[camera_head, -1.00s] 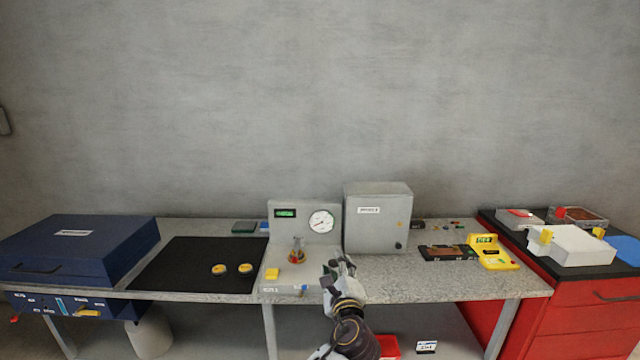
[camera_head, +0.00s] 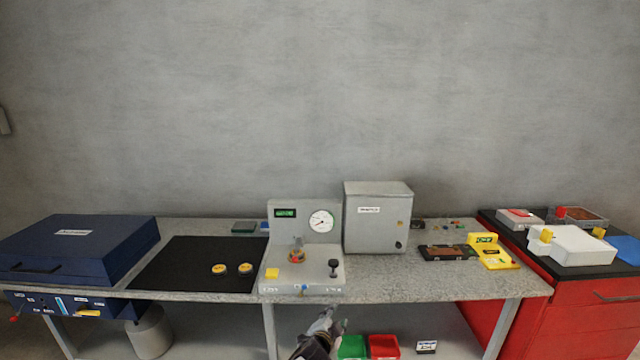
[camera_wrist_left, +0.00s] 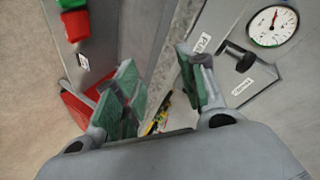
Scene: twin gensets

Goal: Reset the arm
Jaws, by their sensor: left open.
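My left gripper (camera_head: 333,325) is low in the head view, in front of the bench edge and below the grey gauge panel (camera_head: 283,224). In the left wrist view its two green-padded fingers (camera_wrist_left: 160,95) stand apart with nothing between them. My right gripper is in neither view.
The grey bench (camera_head: 440,285) stands above a lower shelf with green (camera_head: 352,347) and red (camera_head: 384,346) bins. A grey cabinet (camera_head: 376,222), black mat (camera_head: 195,265) and blue case (camera_head: 75,248) stand on top. A red drawer unit (camera_head: 590,305) is at right.

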